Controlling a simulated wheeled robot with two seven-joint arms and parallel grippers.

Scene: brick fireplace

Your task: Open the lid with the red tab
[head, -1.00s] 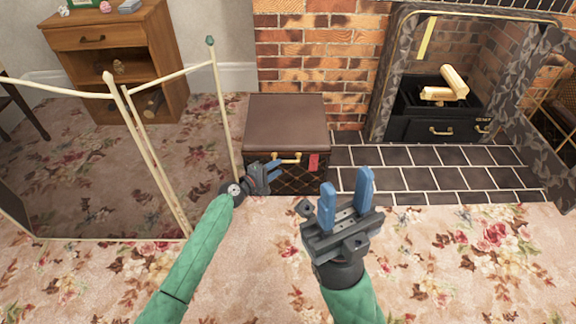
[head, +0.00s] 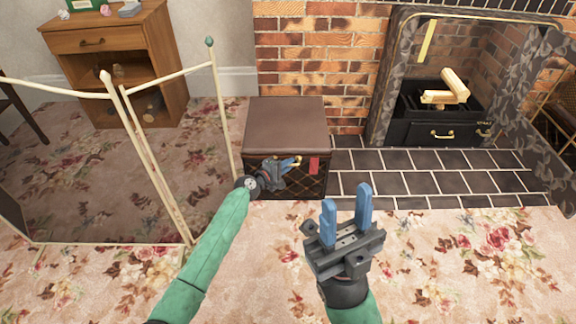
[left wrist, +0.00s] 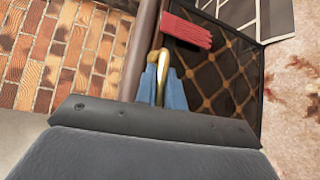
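A brown chest (head: 286,125) with a closed flat lid and dark diamond-patterned sides stands against the brick wall. A red tab (head: 314,166) hangs on its front near the top right; it also shows in the left wrist view (left wrist: 187,31). A gold handle (left wrist: 163,63) is on the front beside the tab. My left gripper (head: 291,163) is at the chest front, its blue fingers (left wrist: 163,85) close together on both sides of the handle, seemingly gripping it. My right gripper (head: 346,205) is open and empty, nearer than the chest and to its right.
A cream-framed folding screen (head: 175,150) stands left of the chest. A wooden cabinet (head: 118,60) is behind it. A dark tiled hearth (head: 430,180) and a fireplace with logs (head: 445,90) lie to the right. Flowered carpet (head: 450,260) in front is clear.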

